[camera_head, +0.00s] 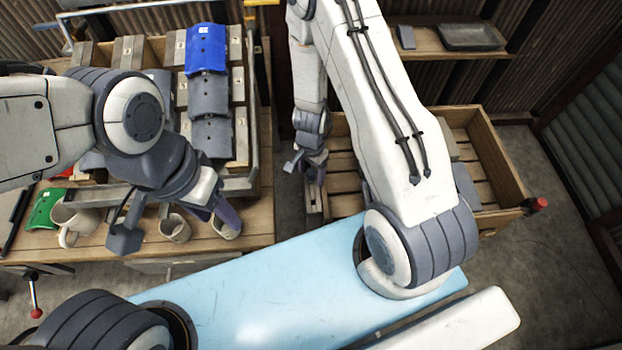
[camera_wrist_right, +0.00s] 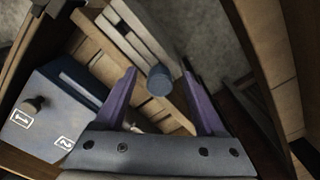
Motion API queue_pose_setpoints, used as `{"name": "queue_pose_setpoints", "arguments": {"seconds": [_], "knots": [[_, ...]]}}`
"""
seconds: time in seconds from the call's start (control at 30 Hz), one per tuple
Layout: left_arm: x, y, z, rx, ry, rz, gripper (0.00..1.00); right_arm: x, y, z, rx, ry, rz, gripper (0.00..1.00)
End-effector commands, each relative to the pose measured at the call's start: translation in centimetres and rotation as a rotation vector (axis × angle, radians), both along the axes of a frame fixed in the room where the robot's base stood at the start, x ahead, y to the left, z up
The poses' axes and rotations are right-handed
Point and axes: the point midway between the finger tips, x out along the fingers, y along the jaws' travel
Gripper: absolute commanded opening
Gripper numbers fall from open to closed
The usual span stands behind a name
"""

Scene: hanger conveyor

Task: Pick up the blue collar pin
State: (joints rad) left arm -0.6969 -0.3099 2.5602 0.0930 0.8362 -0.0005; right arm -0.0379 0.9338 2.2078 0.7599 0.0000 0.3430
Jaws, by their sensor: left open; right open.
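A short dull-blue cylinder (camera_wrist_right: 160,81), which looks like the blue collar pin, shows in the right wrist view. It lies between the spread purple fingers of my right gripper (camera_wrist_right: 160,84), with gaps on both sides; how far below the fingertips it is, I cannot tell. In the head view my right gripper (camera_head: 308,168) hangs over the near left side of the wooden crate (camera_head: 497,165), and the pin cannot be made out there. My left gripper (camera_head: 222,212) is open over the workbench by the mugs, with nothing visible in it.
A blue-grey block (camera_wrist_right: 50,113) with labels 1 and 2 and a dark knob stands left of the fingers. Wooden walls close in on the right. Mugs (camera_head: 76,222) and a rack of curved pieces (camera_head: 206,48), one bright blue, occupy the left bench.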

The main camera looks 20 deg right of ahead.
Motion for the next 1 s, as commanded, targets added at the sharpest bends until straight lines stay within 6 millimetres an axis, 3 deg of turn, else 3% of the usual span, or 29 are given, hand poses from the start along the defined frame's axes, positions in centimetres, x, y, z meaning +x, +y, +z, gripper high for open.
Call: {"name": "queue_pose_setpoints", "arguments": {"seconds": [0.13,0.3,0.33,0.73,1.0], "knots": [[0.0,0.0,0.2,0.0,0.0,0.0,0.52,0.0,0.0,0.1,0.0,0.0,0.0,0.72],[0.0,0.0,0.2,0.0,0.0,0.0,0.52,0.0,0.0,0.1,0.0,0.0,0.0,0.07],[0.0,0.0,0.1,0.0,0.0,0.0,0.52,0.0,0.0,0.1,0.0,0.0,0.0,0.0],[0.0,0.0,0.6,0.0,0.0,0.0,0.52,0.0,0.0,0.6,0.0,0.0,0.0,0.0],[0.0,0.0,3.2,0.0,0.0,0.0,0.52,0.0,0.0,3.2,0.0,0.0,-0.001,0.0]]}}
